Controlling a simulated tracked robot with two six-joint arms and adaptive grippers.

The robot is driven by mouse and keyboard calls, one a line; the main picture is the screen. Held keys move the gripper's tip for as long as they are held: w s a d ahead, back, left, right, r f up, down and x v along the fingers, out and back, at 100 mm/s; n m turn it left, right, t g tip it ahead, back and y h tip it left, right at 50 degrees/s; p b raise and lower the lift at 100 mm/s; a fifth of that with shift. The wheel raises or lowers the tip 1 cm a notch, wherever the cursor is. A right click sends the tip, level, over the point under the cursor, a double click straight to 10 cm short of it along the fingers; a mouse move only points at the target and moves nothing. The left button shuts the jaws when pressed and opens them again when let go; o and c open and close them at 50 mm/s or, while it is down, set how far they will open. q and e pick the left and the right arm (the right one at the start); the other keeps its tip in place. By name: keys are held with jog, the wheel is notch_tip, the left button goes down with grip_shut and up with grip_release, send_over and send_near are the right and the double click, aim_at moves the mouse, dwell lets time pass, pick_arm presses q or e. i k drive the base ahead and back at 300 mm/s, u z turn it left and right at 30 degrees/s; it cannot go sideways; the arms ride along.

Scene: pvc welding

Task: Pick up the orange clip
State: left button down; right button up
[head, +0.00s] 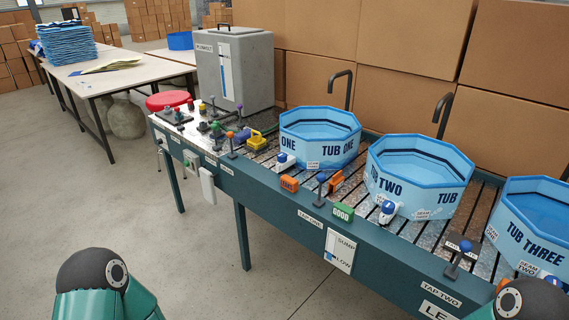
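A small orange piece (336,181) that looks like a clip lies on the slatted bench top, between Tub One (320,137) and Tub Two (418,176). An orange block with lettering (289,184) stands to its left at the bench's front edge; its lettering is too small to read surely. Another bit of orange (502,285) shows at the lower right, partly hidden behind my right arm. Only teal links and dark joints of my two arms show, at the bottom left and bottom right. Neither gripper is in view, and nothing is seen touching the orange pieces.
Blue-topped levers (321,180), a green block (343,211) and a blue-white fitting (388,211) stand along the front edge. Tub Three (530,225) is at right. Tall taps and stacked cartons (400,90) stand behind. A grey tank (233,68) is at back left. Floor in front is clear.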

aim_at(337, 180)
jog(key=u, duration=0.25)
jog(key=i, duration=1.05)
jog(key=u, duration=0.2)
